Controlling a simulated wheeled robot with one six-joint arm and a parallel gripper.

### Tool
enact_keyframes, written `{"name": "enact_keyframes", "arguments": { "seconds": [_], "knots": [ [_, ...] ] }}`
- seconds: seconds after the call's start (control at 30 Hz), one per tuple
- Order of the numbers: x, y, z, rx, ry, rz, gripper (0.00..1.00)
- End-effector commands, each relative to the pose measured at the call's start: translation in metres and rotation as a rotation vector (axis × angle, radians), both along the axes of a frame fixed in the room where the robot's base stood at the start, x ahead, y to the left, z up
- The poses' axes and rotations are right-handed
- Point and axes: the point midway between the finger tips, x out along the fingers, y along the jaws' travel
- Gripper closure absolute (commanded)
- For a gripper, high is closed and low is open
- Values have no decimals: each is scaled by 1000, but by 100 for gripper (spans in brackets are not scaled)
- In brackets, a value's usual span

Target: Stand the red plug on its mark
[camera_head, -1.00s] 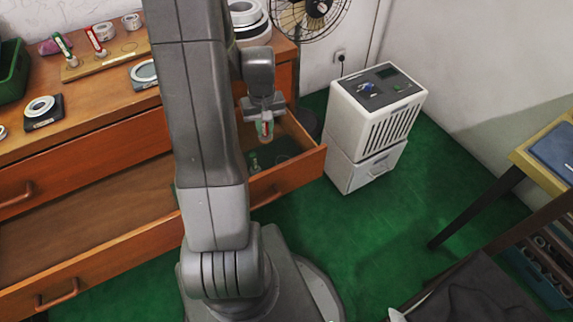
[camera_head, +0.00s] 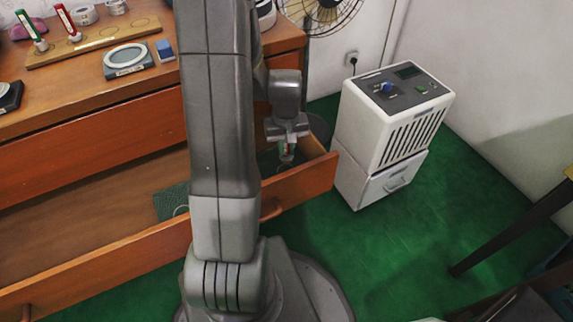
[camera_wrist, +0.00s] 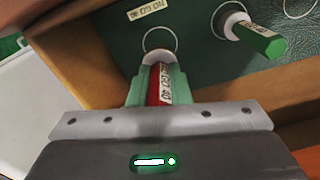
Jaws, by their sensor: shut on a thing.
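My gripper (camera_wrist: 155,85) is shut on the red plug (camera_wrist: 153,90), which carries a pale label and has a white lower end (camera_wrist: 158,57). In the head view my gripper (camera_head: 287,150) reaches down into the open drawer (camera_head: 300,185). In the wrist view a thin white ring mark (camera_wrist: 160,31) on the dark green mat (camera_wrist: 200,65) shows just beyond the plug's white end, which overlaps the ring's near edge in the picture. I cannot tell whether the plug touches the mat. The gripper fingers partly hide the plug.
A green plug (camera_wrist: 262,38) stands on the mat to the right, with another ring mark (camera_wrist: 300,8) beyond it. Wooden drawer walls are close around my gripper. A white appliance (camera_head: 393,120) stands right of the drawer. A board with upright red and green plugs (camera_head: 95,45) lies on the dresser.

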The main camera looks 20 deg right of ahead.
Motion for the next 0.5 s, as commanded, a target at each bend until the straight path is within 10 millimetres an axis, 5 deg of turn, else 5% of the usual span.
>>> {"name": "enact_keyframes", "arguments": {
  "seconds": [0.5],
  "knots": [
    [0,0,-57,0,0,0,100]
  ]
}}
